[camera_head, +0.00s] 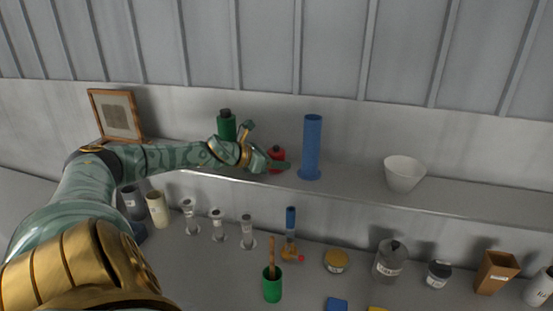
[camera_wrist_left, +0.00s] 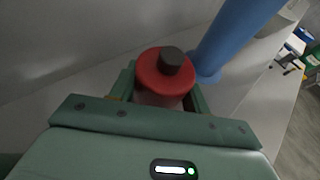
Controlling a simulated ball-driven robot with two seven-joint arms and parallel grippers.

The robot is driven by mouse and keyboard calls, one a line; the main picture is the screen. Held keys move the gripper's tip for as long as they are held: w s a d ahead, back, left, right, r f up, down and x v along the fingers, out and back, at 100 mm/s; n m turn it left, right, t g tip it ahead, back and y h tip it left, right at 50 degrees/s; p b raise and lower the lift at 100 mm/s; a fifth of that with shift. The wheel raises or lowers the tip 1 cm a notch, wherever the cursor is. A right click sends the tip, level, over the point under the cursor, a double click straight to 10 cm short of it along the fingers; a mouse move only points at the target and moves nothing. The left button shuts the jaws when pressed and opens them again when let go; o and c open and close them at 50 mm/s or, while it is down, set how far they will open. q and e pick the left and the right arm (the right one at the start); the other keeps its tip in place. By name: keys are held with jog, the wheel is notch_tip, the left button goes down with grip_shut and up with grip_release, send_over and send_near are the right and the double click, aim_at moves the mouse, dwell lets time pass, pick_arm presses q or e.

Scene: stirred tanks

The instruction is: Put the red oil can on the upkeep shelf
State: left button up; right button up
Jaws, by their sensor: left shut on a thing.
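The red oil can (camera_head: 277,153) is at the shelf (camera_head: 345,190), just left of a blue cylinder (camera_head: 312,146). My left gripper (camera_head: 275,163) reaches it from the left and is shut on it. In the left wrist view the red can (camera_wrist_left: 163,78), with its dark cap, stands between the green fingers. Its lower part is hidden by the gripper, so I cannot tell whether its base touches the shelf. My right gripper is not in view.
A green bottle (camera_head: 226,125) stands behind my left wrist, and a framed picture (camera_head: 116,115) is at the far left. A white bowl (camera_head: 404,173) is further right, with bare shelf between it and the blue cylinder. Several jars and glasses stand on the lower bench.

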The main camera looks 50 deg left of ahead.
pick_arm(q)
jog(key=shift+f, duration=0.1)
jog(key=o, duration=1)
jog(key=shift+o, duration=0.2)
jog(key=shift+s+r, duration=0.15)
jog(key=shift+r, duration=0.05)
jog(key=shift+p+v, duration=1.05)
jog(key=shift+v, duration=0.1)
jog(key=p+v, duration=0.1)
jog(key=p, duration=0.2)
jog(key=p+v, duration=0.2)
jog(key=p, duration=0.1)
jog(key=shift+s+r, duration=0.15)
jog(key=shift+r, duration=0.35)
jog(key=p+v, duration=0.4)
jog(key=v, duration=0.1)
jog(key=shift+s+f, duration=0.1)
jog(key=shift+f, duration=0.2)
jog(key=shift+s+a+p, duration=0.15)
jog(key=shift+s+p, duration=0.15)
jog(key=shift+s, duration=0.15)
